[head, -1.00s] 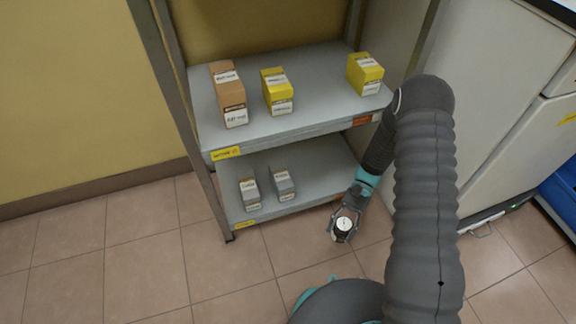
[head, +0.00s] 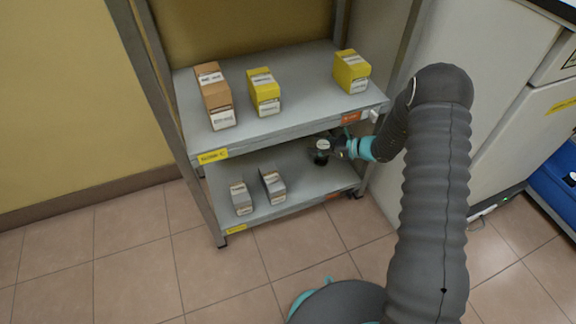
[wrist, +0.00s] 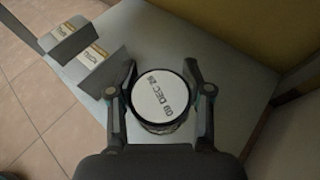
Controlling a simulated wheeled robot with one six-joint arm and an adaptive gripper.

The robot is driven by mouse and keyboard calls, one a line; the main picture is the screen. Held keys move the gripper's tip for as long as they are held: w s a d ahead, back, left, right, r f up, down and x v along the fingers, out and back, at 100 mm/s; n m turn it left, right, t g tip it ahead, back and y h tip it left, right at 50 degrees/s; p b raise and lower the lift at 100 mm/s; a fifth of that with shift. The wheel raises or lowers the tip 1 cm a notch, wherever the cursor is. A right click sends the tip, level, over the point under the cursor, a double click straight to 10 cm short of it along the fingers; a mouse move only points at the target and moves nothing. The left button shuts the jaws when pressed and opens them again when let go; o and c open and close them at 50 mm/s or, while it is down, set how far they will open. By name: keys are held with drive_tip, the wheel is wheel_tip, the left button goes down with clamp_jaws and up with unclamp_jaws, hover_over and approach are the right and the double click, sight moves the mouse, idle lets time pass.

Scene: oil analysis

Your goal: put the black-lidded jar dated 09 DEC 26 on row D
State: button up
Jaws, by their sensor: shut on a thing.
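My gripper (head: 334,146) is shut on a jar (head: 321,158), with one finger on each side in the wrist view. The jar (wrist: 162,100) has a dark rim and a white lid label reading "09 DEC 2" with the last digit unclear. It is upright or nearly so, over the right part of the lower shelf (head: 300,190), below the upper shelf's front edge. I cannot tell whether its base touches the lower shelf. The lower shelf's yellow tag (head: 236,230) is too small to read.
Two grey boxes, one at the left (head: 240,196) and one beside it (head: 273,185), stand on the lower shelf left of the jar. The upper shelf (head: 300,95) holds one orange and two yellow boxes. A rack post stands close to my arm at the right.

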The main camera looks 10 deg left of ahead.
wheel_tip(320, 180, down, 9)
drive_tip(key=shift+f+b, duration=0.2)
drive_tip(key=shift+b, duration=0.2)
drive_tip(key=shift+f, duration=0.1)
drive_tip(key=o, duration=1.3)
drive_tip(key=shift+d+r, duration=0.2)
drive_tip(key=shift+v, duration=3.55)
